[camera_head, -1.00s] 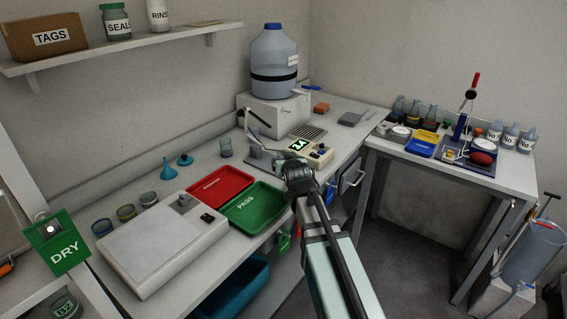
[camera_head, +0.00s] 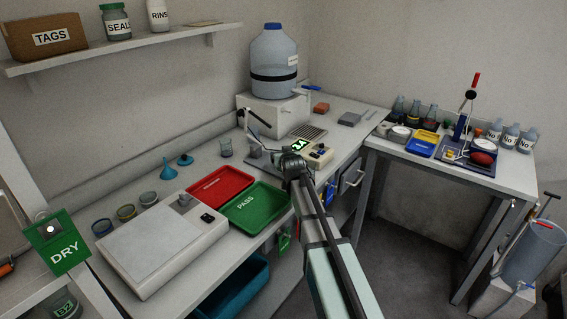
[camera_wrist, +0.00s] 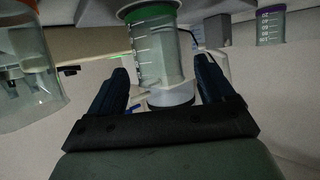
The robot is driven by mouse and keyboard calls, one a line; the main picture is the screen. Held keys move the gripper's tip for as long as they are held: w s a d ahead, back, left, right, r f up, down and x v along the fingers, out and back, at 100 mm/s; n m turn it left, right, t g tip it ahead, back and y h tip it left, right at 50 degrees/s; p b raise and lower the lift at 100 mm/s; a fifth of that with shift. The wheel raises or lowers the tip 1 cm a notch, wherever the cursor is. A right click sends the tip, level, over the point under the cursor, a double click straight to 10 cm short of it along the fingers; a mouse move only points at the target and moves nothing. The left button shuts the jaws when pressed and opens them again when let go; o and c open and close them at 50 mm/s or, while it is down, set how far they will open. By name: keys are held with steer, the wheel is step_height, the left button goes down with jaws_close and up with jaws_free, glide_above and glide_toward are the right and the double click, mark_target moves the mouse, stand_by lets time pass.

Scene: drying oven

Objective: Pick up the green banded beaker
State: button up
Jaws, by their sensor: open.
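In the head view my arm (camera_head: 312,215) reaches over the bench, and the fingers and this beaker cannot be made out clearly.
A clear vessel with an orange rim (camera_wrist: 30,75) is close on the left in the wrist view; a purple-banded beaker (camera_wrist: 270,27) is farther right. In the head view, a green tray (camera_head: 262,212), a red tray (camera_head: 213,187) and a balance (camera_head: 160,245) lie left of my arm.

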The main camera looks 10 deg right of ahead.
steer(key=shift+x, duration=1.05)
steer(key=shift+c, duration=0.2)
steer(key=c, duration=1.2)
steer(key=shift+r, duration=0.25)
